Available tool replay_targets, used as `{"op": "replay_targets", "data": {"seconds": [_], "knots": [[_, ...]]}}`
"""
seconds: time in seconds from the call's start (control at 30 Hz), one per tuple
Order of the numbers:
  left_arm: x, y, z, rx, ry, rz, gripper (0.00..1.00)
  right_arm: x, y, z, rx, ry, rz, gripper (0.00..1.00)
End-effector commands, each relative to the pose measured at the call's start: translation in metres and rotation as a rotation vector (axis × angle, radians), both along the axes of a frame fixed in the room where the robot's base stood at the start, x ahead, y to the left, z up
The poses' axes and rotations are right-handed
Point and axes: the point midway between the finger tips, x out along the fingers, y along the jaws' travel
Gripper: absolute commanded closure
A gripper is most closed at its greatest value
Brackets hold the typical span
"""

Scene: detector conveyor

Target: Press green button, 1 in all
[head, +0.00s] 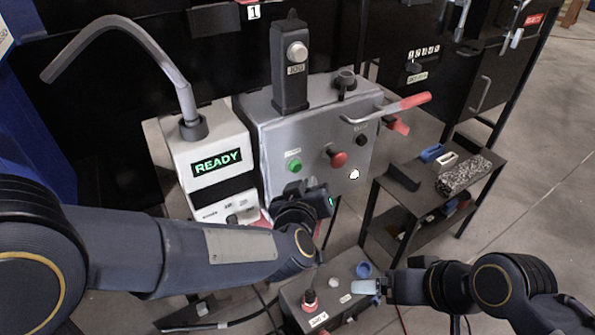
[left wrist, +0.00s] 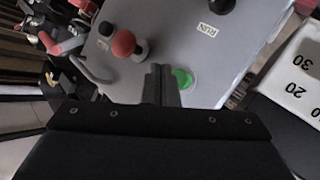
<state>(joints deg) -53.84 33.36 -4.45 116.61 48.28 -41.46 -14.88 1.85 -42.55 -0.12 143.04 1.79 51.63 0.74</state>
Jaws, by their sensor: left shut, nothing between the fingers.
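The green button (head: 294,165) sits at the lower left of the grey control box's front face (head: 318,138). In the left wrist view the green button (left wrist: 182,78) shows just right of my left fingers and is partly hidden by them. My left gripper (head: 292,188) is in front of the box, just below the button in the head view. In the left wrist view its fingers (left wrist: 161,72) are shut and empty and point at the panel; I cannot tell whether they touch it. My right gripper (head: 374,287) is low at the right, over a small dark box; its jaws are unclear.
A red knob (head: 338,159) and a black knob (head: 361,140) are right of the green button. A red-handled lever (head: 400,105) sticks out at the right. A white unit with a READY display (head: 217,162) stands left. A dark shelf cart (head: 420,187) stands right.

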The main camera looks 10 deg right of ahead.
Motion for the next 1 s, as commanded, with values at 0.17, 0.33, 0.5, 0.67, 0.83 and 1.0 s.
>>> {"op": "replay_targets", "data": {"seconds": [0.17, 0.33, 0.5, 0.67, 0.83, 1.0], "knots": [[0.015, 0.006, 0.000, 0.000, 0.001, 0.001, 1.00, 0.000, 0.000, -0.002, 0.000, 0.000, 0.000, 0.15], [0.019, 0.007, 0.000, 0.000, 0.002, -0.001, 1.00, 0.000, 0.000, -0.003, 0.000, 0.000, 0.000, 0.15], [0.020, 0.007, 0.000, 0.000, 0.001, 0.000, 1.00, 0.000, 0.000, -0.003, 0.000, 0.000, 0.000, 0.15], [0.020, 0.007, 0.000, 0.000, 0.001, 0.000, 1.00, 0.000, 0.000, -0.003, 0.000, 0.000, 0.000, 0.15], [0.020, 0.007, 0.000, 0.000, 0.001, 0.000, 1.00, 0.000, 0.000, -0.003, 0.000, 0.000, 0.000, 0.15], [0.019, 0.007, 0.000, 0.000, 0.001, 0.000, 1.00, 0.000, 0.000, -0.003, 0.000, 0.000, 0.000, 0.15]]}}
